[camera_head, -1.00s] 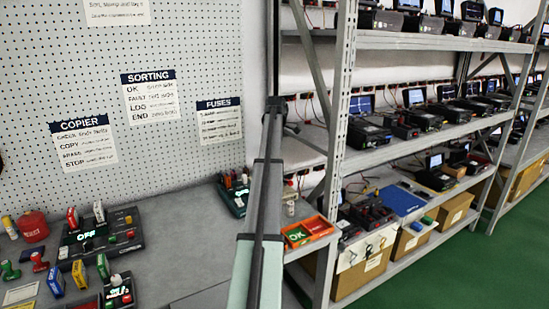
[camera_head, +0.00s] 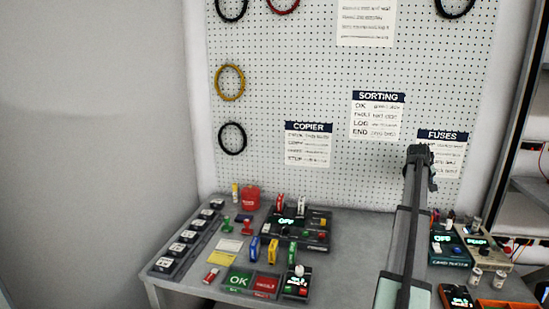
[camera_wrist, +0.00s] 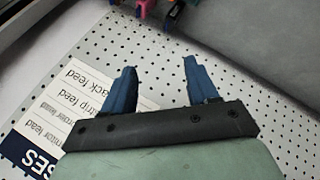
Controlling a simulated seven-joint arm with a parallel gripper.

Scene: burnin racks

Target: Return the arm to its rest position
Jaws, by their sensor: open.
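My arm rises on the right of the head view, with its dark gripper end (camera_head: 420,158) in front of the pegboard, overlapping the FUSES sign (camera_head: 443,137). In the wrist view my gripper (camera_wrist: 158,72) shows two blue fingers spread apart with nothing between them. Behind the fingers are the pegboard (camera_wrist: 225,95) and part of the FUSES sign (camera_wrist: 75,110), seen upside down. The gripper is above the bench (camera_head: 350,255) and touches no object that I can see.
The bench holds a copier device (camera_head: 300,228), a row of black units (camera_head: 186,240), a green OK tray (camera_head: 238,280), a red tray (camera_head: 265,285) and a fuse device (camera_head: 448,245). Shelving (camera_head: 515,150) stands at the right. A bare wall (camera_head: 95,120) is at the left.

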